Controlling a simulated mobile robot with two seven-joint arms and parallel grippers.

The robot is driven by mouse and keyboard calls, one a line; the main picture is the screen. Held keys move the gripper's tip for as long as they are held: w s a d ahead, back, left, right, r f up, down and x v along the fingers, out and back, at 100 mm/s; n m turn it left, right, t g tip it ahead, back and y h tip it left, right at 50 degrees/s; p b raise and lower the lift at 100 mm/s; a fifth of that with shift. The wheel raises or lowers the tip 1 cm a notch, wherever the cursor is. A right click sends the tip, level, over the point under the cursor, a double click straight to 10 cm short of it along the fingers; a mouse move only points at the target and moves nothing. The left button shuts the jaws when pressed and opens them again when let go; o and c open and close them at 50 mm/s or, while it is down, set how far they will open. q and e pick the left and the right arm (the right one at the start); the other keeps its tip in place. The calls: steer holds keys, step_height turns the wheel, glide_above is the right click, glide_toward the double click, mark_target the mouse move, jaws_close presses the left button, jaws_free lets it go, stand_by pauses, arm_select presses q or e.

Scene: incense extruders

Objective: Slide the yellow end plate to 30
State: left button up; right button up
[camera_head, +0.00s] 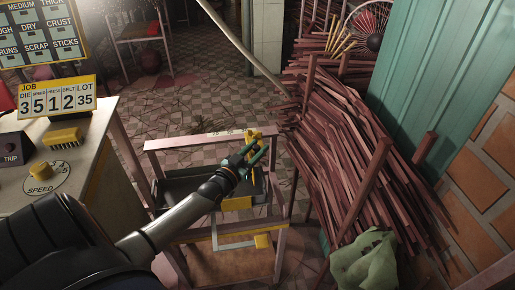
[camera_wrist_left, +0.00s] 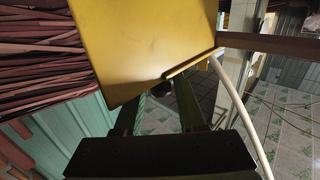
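The yellow end plate (camera_head: 254,134) stands at the right part of a pale rail on a small frame in the head view. A small printed scale strip (camera_head: 224,133) lies on the rail to its left, too small to read. My left gripper (camera_head: 254,154) is at the plate, its two fingers apart and partly covering it. In the left wrist view the plate (camera_wrist_left: 150,45) fills the upper middle, with a thin lip (camera_wrist_left: 192,63) at its lower edge. The left fingers (camera_wrist_left: 158,100) are spread below it; contact is unclear. My right gripper is not in view.
A dark tray (camera_head: 185,186) sits in the frame under the rail. Stacked reddish sticks (camera_head: 345,160) crowd the right. A console (camera_head: 60,160) with a knob and number cards stands left. Tiled floor lies behind.

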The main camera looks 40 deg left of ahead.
arm_select(q)
steer(key=shift+o, duration=1.3)
steer(key=s+d, duration=0.1)
steer(key=s, duration=1.1)
steer(key=shift+s, duration=0.25)
